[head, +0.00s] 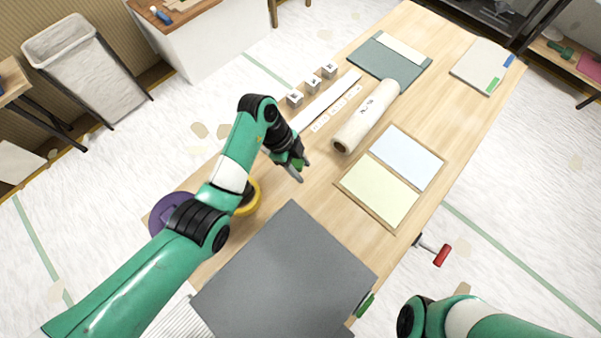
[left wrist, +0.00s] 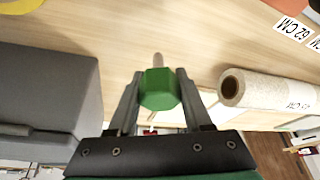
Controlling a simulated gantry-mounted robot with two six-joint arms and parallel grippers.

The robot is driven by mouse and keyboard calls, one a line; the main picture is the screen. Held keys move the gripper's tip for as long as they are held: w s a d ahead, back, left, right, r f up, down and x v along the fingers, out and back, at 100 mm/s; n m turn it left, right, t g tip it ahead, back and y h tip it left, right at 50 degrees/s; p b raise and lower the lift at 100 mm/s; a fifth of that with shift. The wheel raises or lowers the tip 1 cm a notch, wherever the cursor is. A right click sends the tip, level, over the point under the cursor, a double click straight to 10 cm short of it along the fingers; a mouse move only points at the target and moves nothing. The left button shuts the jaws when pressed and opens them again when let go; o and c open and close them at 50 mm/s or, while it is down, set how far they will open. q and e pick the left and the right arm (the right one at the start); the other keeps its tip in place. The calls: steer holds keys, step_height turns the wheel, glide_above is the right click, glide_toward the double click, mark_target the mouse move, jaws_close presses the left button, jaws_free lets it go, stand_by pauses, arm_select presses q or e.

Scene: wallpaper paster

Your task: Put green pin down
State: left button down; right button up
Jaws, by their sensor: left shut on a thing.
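My left gripper (head: 297,172) is above the wooden table, between the grey box and the wallpaper roll in the head view. It is shut on the green pin (left wrist: 158,90), whose green hexagonal head sits between the fingers in the left wrist view. A pale tip of the pin points away past the fingertips there. In the head view the pin is mostly hidden by the fingers. Of my right arm, only a green and white part shows at the bottom right of the head view; its gripper is out of view.
A large grey box (head: 285,270) stands at the table's near end. A wallpaper roll (head: 366,117) lies right of my left gripper, near a board with blue and yellow sheets (head: 380,190). A yellow tape roll (head: 250,198) is by my left arm. Bare wood (head: 315,188) lies around the gripper.

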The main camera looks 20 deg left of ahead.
arm_select(q)
step_height(320, 180, down, 4)
steer(key=shift+s+b, duration=0.15)
steer(key=shift+b, duration=0.5)
steer(key=shift+r, duration=0.1)
steer(key=shift+c, duration=1.6)
jaws_free()
